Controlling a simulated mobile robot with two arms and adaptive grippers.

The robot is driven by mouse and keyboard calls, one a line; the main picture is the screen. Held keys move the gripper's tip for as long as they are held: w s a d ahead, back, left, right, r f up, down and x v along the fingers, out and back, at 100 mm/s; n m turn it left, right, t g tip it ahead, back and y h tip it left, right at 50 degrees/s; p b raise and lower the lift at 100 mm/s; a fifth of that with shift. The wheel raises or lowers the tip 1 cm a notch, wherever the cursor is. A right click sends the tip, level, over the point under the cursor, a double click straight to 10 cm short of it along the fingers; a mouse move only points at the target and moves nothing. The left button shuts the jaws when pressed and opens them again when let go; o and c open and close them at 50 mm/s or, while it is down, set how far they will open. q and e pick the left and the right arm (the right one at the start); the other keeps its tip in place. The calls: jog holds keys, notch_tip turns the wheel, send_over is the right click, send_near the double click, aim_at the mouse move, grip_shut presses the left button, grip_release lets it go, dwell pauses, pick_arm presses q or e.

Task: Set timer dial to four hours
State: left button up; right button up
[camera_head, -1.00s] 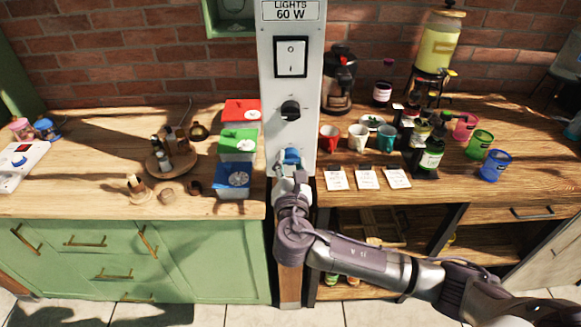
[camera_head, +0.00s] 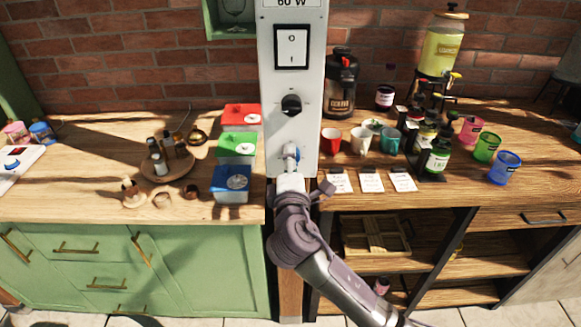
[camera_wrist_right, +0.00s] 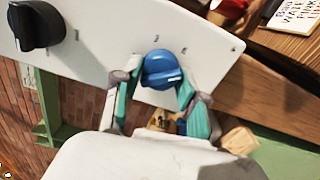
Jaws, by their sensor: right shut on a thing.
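The blue timer dial (camera_head: 287,154) is low on the white upright panel (camera_head: 301,85), partly covered by my gripper. In the wrist view the blue dial (camera_wrist_right: 162,70) shows its raised grip ridge, with small marks around it too blurred to read surely. My right gripper (camera_head: 289,163) is at the dial from the front and below. The wrist view shows the teal-padded fingers of the right gripper (camera_wrist_right: 157,84) on either side of the dial, shut on it. My left gripper is not in view.
A black knob (camera_head: 291,104) and a light switch (camera_head: 292,46) sit above the dial. Left on the counter are red, green and blue boxes (camera_head: 232,184). Right are cups (camera_head: 360,139), cards (camera_head: 371,182) and bottles. Open shelves (camera_head: 385,240) lie below right.

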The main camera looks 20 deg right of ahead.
jog(key=shift+m+b, duration=1.25)
jog(key=shift+m, duration=1.85)
jog(key=o, duration=1.1)
jog(key=shift+o, duration=0.2)
jog(key=v, duration=1.2)
